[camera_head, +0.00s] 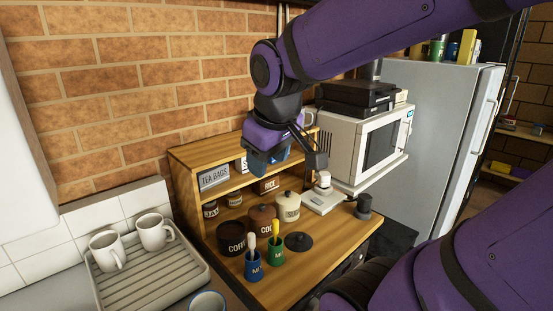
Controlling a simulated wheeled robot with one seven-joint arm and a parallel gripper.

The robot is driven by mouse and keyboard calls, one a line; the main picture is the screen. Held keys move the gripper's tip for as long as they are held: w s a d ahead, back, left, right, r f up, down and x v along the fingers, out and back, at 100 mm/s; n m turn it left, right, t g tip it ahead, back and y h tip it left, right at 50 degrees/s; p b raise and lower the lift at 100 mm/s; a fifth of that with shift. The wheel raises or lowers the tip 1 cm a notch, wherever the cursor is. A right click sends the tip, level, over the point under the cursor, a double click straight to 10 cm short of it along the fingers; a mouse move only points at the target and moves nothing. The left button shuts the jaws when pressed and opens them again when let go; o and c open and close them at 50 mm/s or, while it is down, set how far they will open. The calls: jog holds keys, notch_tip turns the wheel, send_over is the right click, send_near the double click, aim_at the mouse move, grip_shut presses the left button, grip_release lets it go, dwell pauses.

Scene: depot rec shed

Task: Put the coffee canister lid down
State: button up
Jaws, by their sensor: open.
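A dark round lid (299,243) with a small knob lies flat on the wooden counter, apart from the canisters. The dark brown coffee canister (232,242) stands to its left, and its top looks uncovered. My gripper (294,166) is open above the counter, in front of the wooden shelf and well above the lid. Nothing shows between its fingers, though part of the gripper is hidden by its own body.
A brown canister (262,219) and a cream canister (287,207) stand behind the lid. Blue (252,265) and green (275,251) mugs with spoons stand in front. A white scale (322,199), a dark object (364,207) and a microwave (345,146) are right. Bare wood (325,255) lies right of the lid.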

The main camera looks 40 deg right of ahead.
jog(key=s+a+r+m+t+y, duration=0.1)
jog(key=s+a+r, duration=0.1)
jog(key=s, duration=0.4)
jog(key=shift+a+r+y, duration=0.3)
jog(key=shift+a, duration=0.3)
